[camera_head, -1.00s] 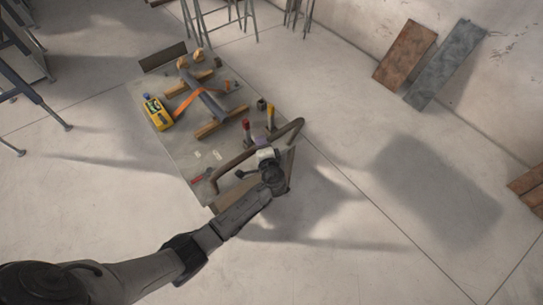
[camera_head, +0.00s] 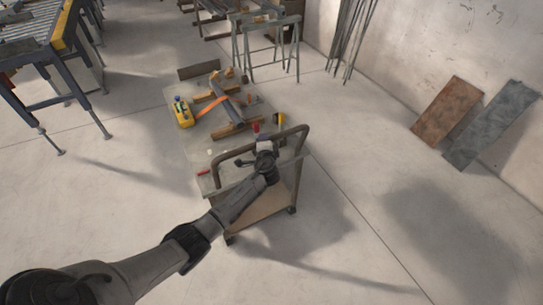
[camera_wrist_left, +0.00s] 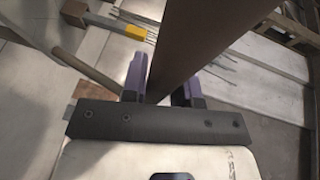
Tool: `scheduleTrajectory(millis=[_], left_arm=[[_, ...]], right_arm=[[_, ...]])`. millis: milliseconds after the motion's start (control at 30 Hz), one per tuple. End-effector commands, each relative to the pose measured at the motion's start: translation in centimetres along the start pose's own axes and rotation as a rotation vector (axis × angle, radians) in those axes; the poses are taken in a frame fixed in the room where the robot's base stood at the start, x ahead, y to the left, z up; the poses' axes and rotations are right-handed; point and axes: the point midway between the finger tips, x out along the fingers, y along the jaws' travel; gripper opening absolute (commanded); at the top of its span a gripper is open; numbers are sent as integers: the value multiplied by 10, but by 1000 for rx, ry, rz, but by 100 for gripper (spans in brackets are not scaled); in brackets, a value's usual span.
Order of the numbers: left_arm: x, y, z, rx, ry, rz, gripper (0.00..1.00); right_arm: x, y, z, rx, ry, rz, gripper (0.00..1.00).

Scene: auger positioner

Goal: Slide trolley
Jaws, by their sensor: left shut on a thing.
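My right gripper is not in view.
On the trolley top lie a yellow device (camera_head: 182,111), a grey tube (camera_head: 225,97), an orange strap (camera_head: 212,106) and wooden blocks (camera_head: 228,130). A trestle (camera_head: 265,40) stands beyond, a roller table (camera_head: 50,75) at left. Panels (camera_head: 447,108) lean on the wall; floor at right is clear.

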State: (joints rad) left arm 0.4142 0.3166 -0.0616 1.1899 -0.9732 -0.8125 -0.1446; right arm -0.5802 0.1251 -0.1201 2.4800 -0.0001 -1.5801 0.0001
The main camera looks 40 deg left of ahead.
Motion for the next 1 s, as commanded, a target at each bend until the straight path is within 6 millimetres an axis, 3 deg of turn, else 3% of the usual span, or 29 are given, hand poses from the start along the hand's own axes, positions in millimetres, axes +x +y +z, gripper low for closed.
scheduleTrajectory(millis=[100,500,733,1000], left_arm=[[24,1,12,1,-8,1,0],[86,-13,38,1,-7,2,0],[109,-19,47,1,-5,3,0],[122,-24,52,2,-4,2,0]], right_arm=[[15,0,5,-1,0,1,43],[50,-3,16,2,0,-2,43],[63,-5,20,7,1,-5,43],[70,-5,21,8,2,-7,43]])
